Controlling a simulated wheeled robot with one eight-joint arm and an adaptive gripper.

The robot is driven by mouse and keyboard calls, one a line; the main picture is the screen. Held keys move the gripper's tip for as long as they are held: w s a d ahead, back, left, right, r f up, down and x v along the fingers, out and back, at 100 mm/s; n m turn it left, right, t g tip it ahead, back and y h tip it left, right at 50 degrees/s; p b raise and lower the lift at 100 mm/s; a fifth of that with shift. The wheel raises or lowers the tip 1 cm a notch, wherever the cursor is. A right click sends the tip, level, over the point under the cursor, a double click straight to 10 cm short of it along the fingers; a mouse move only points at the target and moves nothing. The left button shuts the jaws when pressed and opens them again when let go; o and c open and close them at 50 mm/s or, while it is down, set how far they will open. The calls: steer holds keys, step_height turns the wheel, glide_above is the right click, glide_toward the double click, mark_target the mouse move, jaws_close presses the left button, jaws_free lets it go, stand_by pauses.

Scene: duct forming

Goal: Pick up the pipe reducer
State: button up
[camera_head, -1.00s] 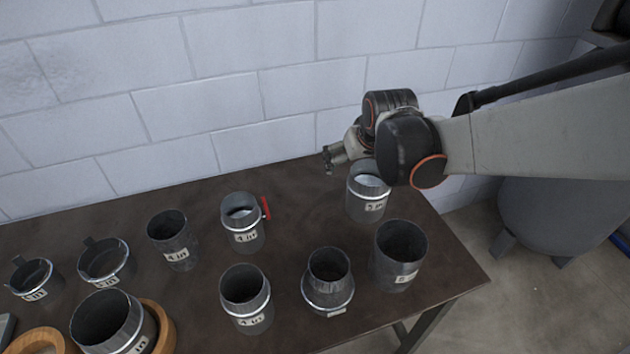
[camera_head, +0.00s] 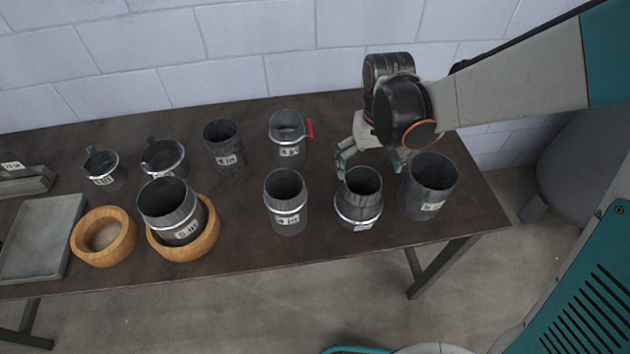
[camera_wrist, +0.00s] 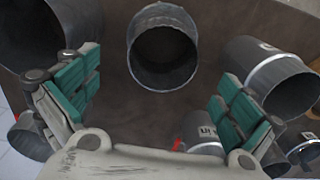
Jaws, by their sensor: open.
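The pipe reducer (camera_head: 359,200) is a grey metal piece with a narrower top opening and a wider banded base. It stands upright near the table's front right. In the wrist view its round opening (camera_wrist: 163,52) is at the top centre, ahead of and between my fingers. My gripper (camera_head: 371,160) is open and empty, just behind and above the reducer, with its teal-padded fingers apart. In the wrist view my gripper (camera_wrist: 155,96) shows the fingers spread to left and right, with no visible contact on the reducer.
A wide pipe (camera_head: 429,187) stands close to the reducer's right. A 4 in coupling (camera_head: 286,203) stands to its left. A red-handled damper (camera_head: 287,137) is behind left. Wooden rings (camera_head: 103,236) and several other fittings occupy the left. A wall closes the back.

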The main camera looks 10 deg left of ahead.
mark_target(354, 212)
steer(key=f+b, duration=0.2)
steer(key=f, duration=0.1)
steer(key=f+b, duration=0.2)
steer(key=f, duration=0.2)
steer(key=f+b, duration=0.2)
steer(key=f, duration=0.2)
steer(key=shift+a, duration=0.25)
steer(key=shift+r, duration=0.1)
steer(key=c, duration=1)
